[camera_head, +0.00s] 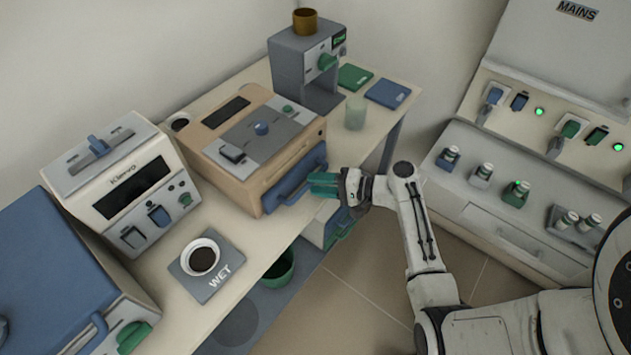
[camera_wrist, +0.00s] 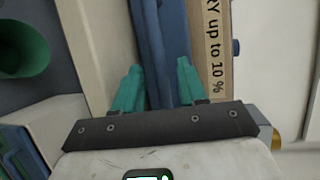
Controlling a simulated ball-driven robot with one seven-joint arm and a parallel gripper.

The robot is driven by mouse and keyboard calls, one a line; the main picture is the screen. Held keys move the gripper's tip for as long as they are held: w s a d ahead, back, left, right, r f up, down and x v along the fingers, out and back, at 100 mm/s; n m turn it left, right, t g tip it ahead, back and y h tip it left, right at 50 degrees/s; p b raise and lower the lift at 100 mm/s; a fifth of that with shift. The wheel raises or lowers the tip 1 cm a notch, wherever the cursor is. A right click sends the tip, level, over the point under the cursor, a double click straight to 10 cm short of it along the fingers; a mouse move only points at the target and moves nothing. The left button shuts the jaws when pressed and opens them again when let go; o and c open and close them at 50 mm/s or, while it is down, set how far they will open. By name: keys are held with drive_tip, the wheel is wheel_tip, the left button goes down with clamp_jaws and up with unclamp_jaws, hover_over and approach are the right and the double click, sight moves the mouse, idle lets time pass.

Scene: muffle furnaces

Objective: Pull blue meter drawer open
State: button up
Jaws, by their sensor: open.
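The blue drawer front (camera_head: 296,182) is on the right-hand side of a tan meter (camera_head: 240,165) on the bench. In the wrist view it shows as a long blue bar (camera_wrist: 162,45) beside the tan face, which carries the lettering "RY up to 10 %". My gripper (camera_head: 325,185) is at this blue front, its teal fingers pointing at it. In the wrist view my gripper (camera_wrist: 158,85) is open, with one finger on each side of the blue bar. I cannot tell whether the fingers touch it. The drawer's inside is not visible.
A cream device (camera_head: 130,185) and a blue box (camera_head: 55,275) stand left along the bench. A cup on a "WET" pad (camera_head: 215,283) sits near its front edge. A green bin (camera_head: 279,268) is below. The "MAINS" panel (camera_head: 565,50) stands at right, with floor between.

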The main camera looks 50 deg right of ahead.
drive_tip(key=shift+w+a+f, duration=0.15)
drive_tip(key=shift+w+a, duration=0.1)
drive_tip(key=shift+w, duration=0.35)
drive_tip(key=shift+c, duration=0.4)
clamp_jaws()
